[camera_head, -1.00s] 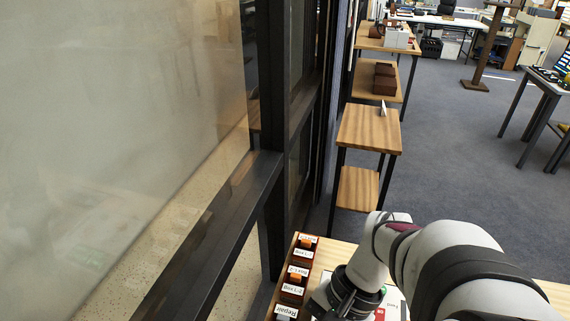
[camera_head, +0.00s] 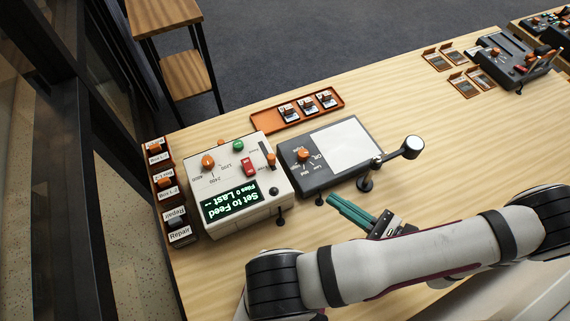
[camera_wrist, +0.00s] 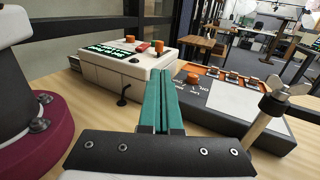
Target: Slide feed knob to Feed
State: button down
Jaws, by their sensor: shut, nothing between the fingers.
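A cream machine (camera_head: 240,180) stands on the wooden table, with a green display (camera_head: 234,202) that reads "Set to Feed". An orange slider knob (camera_head: 271,160) sits in a dark slot at its right side; its slot labels are too small to read. I take this for the feed knob. The machine also shows in the wrist view (camera_wrist: 120,75). My gripper (camera_head: 334,200) has teal fingers, pressed together and empty. It is in front of the dark device, to the right of and apart from the cream machine. In the wrist view the fingers (camera_wrist: 160,76) point toward the machine.
A dark grey device (camera_head: 325,155) with an orange dial, white panel and crank lever (camera_head: 411,148) stands beside the machine. An orange tray (camera_head: 297,109) lies behind. Labelled boxes (camera_head: 170,190) line the left edge.

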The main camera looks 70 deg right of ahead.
jog(key=x, duration=1.4)
jog(key=shift+f, duration=0.1)
jog(key=shift+w+d, duration=0.1)
jog(key=w+d, duration=0.4)
jog(key=shift+w+d, duration=0.1)
send_near(275, 161)
jog(key=s+d, duration=0.2)
jog(key=s, duration=0.1)
